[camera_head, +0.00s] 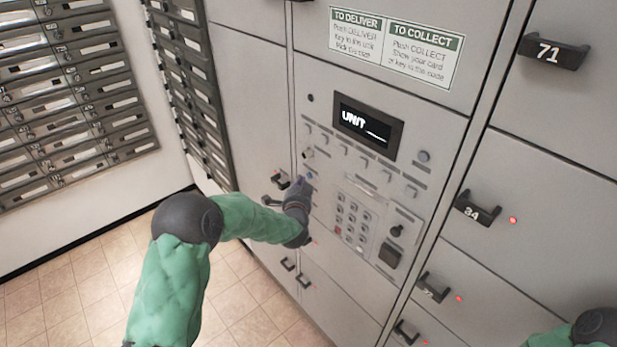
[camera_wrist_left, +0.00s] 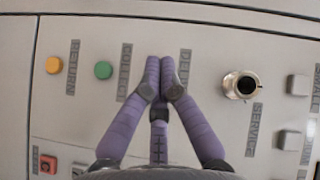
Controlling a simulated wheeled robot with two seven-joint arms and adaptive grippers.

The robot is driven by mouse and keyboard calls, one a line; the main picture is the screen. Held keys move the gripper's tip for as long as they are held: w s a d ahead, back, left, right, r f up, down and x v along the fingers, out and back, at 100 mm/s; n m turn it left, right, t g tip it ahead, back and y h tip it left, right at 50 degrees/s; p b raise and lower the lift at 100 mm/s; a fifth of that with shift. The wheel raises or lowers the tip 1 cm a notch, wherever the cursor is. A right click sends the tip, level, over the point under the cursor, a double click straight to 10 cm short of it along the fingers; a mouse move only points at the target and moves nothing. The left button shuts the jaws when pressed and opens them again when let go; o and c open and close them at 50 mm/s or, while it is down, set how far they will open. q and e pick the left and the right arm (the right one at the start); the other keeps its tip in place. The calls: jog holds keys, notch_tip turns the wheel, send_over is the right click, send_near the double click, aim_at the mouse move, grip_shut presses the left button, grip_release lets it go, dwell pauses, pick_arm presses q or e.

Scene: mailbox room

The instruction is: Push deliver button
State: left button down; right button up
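The deliver button cannot be made out. Its label (camera_wrist_left: 186,66), partly covered and starting with "DEL", shows beside my fingertips in the left wrist view. My left gripper (camera_wrist_left: 163,72) has purple fingers drawn together at the tips, at the spot left of this label. I cannot tell whether the tips touch the panel or a button. In the head view my left gripper (camera_head: 304,182) is at the left edge of the control panel (camera_head: 428,190), below the screen (camera_head: 368,124), which reads "UNIT". My right gripper is out of view; only part of that arm shows at bottom right.
A green COLLECT button (camera_wrist_left: 104,70) and a yellow RETURN button (camera_wrist_left: 54,65) lie left of my fingers in the wrist view. A SERVICE key lock (camera_wrist_left: 242,86) lies to the right. A keypad (camera_head: 353,218) and locker handles (camera_head: 478,208) surround the area.

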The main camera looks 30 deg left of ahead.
pick_arm(q)
jog(key=shift+s+a, duration=0.3)
jog(key=shift+s, duration=0.5)
jog(key=shift+s+a, duration=0.35)
jog(key=shift+s, duration=0.4)
jog(key=shift+s+a, duration=0.3)
jog(key=shift+s, duration=0.5)
